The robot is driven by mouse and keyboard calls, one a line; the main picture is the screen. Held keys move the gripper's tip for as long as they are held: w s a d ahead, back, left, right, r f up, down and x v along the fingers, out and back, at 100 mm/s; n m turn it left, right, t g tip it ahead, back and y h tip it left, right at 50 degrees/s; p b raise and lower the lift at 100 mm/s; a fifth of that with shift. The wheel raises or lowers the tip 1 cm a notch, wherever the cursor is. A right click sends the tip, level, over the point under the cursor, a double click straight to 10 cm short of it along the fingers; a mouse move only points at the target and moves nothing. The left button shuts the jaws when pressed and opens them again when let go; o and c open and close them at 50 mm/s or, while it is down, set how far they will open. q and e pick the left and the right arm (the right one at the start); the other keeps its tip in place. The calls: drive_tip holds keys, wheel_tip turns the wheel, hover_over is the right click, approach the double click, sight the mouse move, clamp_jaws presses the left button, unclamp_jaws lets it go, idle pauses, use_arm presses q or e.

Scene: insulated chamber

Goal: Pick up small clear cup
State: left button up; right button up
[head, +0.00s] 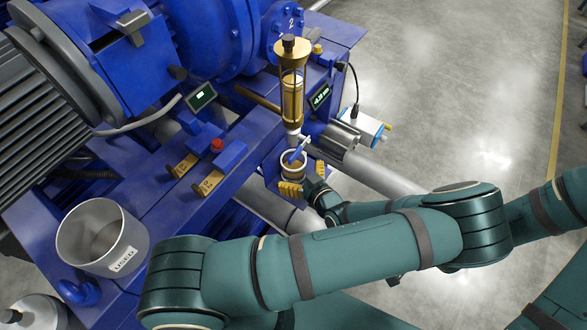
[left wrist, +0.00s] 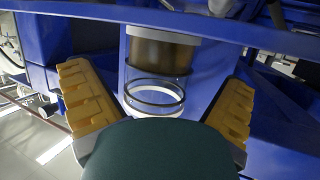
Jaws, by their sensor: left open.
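The small clear cup (head: 292,158) stands below the spout of a brass and glass vessel (head: 291,95) on the blue machine. In the left wrist view the clear cup (left wrist: 155,92), with dark rings and a white base, is in the middle, between my fingers. My left gripper (head: 305,181) has yellow ridged pads and is open close to the cup. In the left wrist view my left gripper (left wrist: 158,106) has one pad on each side, with visible gaps to the cup. My dark green wrist part hides the front below the cup. My right gripper is not in view.
A grey container labelled USED (head: 103,238) stands at the left on the blue frame. Small displays (head: 200,97) and a red button (head: 216,146) are near the vessel. Grey pipes (head: 375,172) run beside the cup. Open grey floor (head: 460,90) lies to the right.

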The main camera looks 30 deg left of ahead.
sight(294, 168)
use_arm(q)
drive_tip(key=x, duration=0.3)
drive_tip(key=shift+a+f, duration=0.1)
drive_tip(key=c, duration=1.2)
drive_tip(key=shift+c, duration=0.2)
